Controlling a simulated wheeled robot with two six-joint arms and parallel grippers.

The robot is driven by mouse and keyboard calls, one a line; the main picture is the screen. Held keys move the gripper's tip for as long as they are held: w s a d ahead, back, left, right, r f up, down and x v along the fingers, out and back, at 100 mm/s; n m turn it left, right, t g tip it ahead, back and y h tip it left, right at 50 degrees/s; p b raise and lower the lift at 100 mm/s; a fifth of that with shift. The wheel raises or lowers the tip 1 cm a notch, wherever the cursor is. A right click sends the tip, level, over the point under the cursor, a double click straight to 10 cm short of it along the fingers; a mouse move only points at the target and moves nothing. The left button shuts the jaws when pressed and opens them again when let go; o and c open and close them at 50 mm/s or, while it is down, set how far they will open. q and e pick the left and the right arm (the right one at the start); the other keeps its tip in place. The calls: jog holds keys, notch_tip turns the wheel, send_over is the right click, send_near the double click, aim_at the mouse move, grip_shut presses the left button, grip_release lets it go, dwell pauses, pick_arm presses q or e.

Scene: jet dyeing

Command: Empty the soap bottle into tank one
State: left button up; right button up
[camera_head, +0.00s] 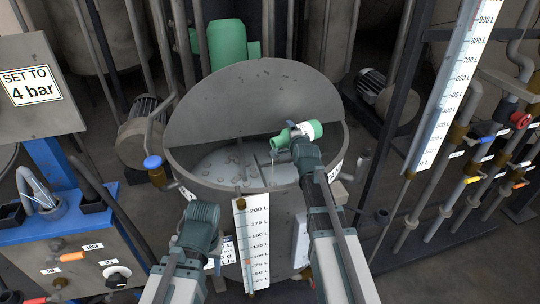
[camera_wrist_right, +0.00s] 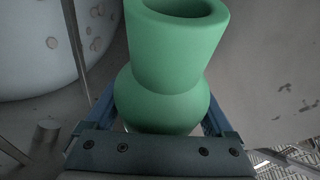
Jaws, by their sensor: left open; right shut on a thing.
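The green soap bottle (camera_head: 309,131) with a white label is tipped on its side above the open round tank (camera_head: 180,163), mouth to the left. A thin pale streak under the mouth looks like a stream. My right gripper (camera_head: 300,143) is shut on the bottle. In the right wrist view the bottle (camera_wrist_right: 165,100) sits between the fingers, its open neck at the top. Pale liquid (camera_head: 222,168) with bubbles shows in the tank. My left gripper (camera_head: 202,218) is open and empty in front of the tank, left of its scale. The tank's number is not readable.
The tank's raised lid (camera_head: 255,100) stands behind the bottle. A litre scale (camera_head: 252,240) is on the tank's front. A blue-capped valve (camera_head: 153,163) sits at its left. A control panel (camera_head: 85,265) is at left; a tall scale (camera_head: 455,85) and pipes are at right.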

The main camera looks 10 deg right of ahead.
jog(key=shift+a+r+n+t+h, duration=0.15)
jog(key=shift+r+n+t+h, duration=0.2)
jog(key=shift+r+n, duration=0.3)
jog(key=shift+a+r+n+t+h, duration=0.15)
jog(key=shift+r+n+t+h, duration=0.2)
jog(key=shift+r, duration=0.35)
dwell(1.4)
jog(key=shift+d+f+m+g+y, duration=0.3)
jog(key=shift+f+m, duration=0.2)
jog(key=shift+f, duration=0.15)
jog(key=shift+f+m+g+y, duration=0.75)
jog(key=shift+f+m, duration=0.35)
jog(key=shift+f, duration=0.45)
jog(key=m+y, duration=0.2)
jog(key=m+g+y+p, duration=0.1)
jog(key=m+y, duration=0.1)
jog(key=m+g+y, duration=0.1)
jog(key=m+y, duration=0.2)
jog(key=shift+a+g, duration=0.25)
jog(key=shift+a, duration=0.15)
jog(key=m+y+b, duration=0.1)
jog(key=f+m+y+b, duration=0.1)
jog(key=shift+s+m, duration=0.1)
jog(key=shift+m, duration=0.2)
